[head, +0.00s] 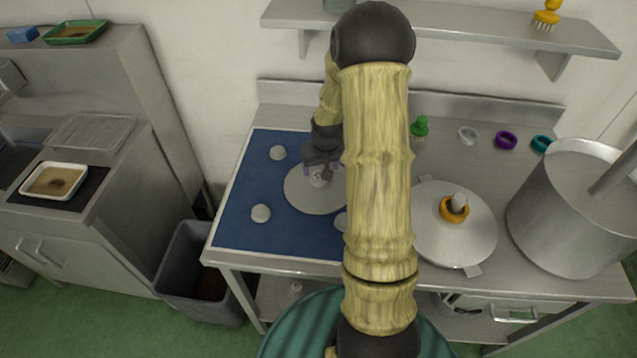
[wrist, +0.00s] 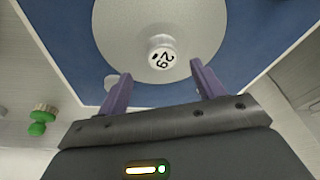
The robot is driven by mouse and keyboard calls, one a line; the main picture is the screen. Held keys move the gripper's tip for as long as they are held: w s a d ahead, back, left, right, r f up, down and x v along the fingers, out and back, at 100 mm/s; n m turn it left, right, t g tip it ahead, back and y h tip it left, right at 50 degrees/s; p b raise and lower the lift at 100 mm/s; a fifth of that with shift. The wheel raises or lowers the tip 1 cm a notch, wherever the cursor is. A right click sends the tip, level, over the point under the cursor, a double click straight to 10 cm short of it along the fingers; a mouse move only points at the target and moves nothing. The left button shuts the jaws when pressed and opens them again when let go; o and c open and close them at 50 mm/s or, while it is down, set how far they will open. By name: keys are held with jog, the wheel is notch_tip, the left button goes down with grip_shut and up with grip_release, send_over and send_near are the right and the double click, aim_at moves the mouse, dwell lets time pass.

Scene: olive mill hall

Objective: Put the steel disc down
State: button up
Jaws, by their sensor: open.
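A round, pale grey steel disc (head: 303,199) lies on the blue mat, partly hidden by my arm. It has an upright knob in its middle. In the wrist view the disc (wrist: 125,35) fills the top centre, and its knob (wrist: 162,50) bears a black number mark. My gripper (head: 321,170) is over the disc. In the wrist view my gripper (wrist: 162,82) is open, its two purple fingers apart. The knob shows just beyond the fingertips, between their lines, with nothing held. I cannot tell the exact gap between fingers and knob.
The blue mat (head: 245,205) carries small pale pieces (head: 261,213). Right of my arm lie a second disc (head: 475,240) with an orange ring (head: 454,210), a large steel pot (head: 560,220), a green brush (head: 420,126) and several rings. A grey bin (head: 195,285) stands left of the table.

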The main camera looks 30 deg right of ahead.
aim_at(319, 176)
jog(key=x, duration=0.2)
jog(key=p+x, duration=0.1)
jog(key=shift+a+f, duration=0.2)
jog(key=shift+a, duration=0.1)
jog(key=shift+w+d+f, duration=0.1)
jog(key=shift+f, duration=0.5)
grip_shut()
notch_tip(319, 176, up, 10)
jog(key=b, duration=0.1)
dwell(0.3)
dwell(0.4)
